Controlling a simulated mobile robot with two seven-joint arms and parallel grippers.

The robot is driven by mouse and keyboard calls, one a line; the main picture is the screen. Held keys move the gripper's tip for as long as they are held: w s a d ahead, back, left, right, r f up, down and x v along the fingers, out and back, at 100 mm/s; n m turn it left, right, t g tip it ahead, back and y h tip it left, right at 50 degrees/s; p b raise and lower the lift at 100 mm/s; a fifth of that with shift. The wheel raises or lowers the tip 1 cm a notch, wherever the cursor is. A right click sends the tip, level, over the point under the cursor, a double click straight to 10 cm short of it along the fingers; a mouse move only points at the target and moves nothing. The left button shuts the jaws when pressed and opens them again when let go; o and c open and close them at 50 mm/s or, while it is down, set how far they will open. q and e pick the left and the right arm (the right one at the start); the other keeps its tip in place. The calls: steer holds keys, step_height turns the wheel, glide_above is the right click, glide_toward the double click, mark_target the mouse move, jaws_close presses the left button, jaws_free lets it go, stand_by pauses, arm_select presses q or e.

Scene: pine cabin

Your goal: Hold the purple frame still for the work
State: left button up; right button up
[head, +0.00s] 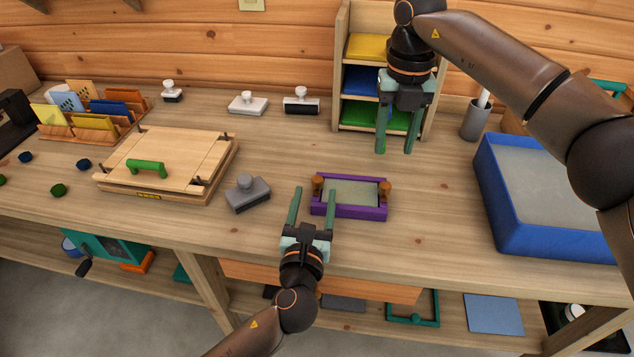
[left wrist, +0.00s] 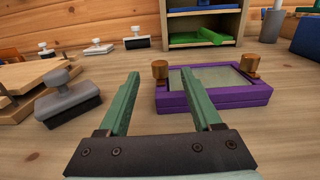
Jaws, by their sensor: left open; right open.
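The purple frame (head: 348,211) lies flat on the workbench, with a grey-green panel inside and a brown knob at each side. It also shows in the left wrist view (left wrist: 222,101), right of centre. My left gripper (head: 312,190) is open at the frame's front left. Its right finger overlaps the frame's left part in the head view; I cannot tell whether it touches. Nothing shows between its fingers. My right gripper (head: 394,151) is open and empty, pointing down behind the frame, in front of the shelf unit.
A grey stamp block (head: 247,194) stands left of my left gripper. A wooden press with a green handle (head: 147,167) is further left. A blue tray (head: 505,212) is at the right. The shelf unit (head: 341,75) and a grey cup (head: 475,122) stand behind.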

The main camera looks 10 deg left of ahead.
mark_target(317, 185)
arm_select(q)
steer(key=shift+w, duration=2.65)
steer(key=shift+c, duration=0.3)
jaws_close()
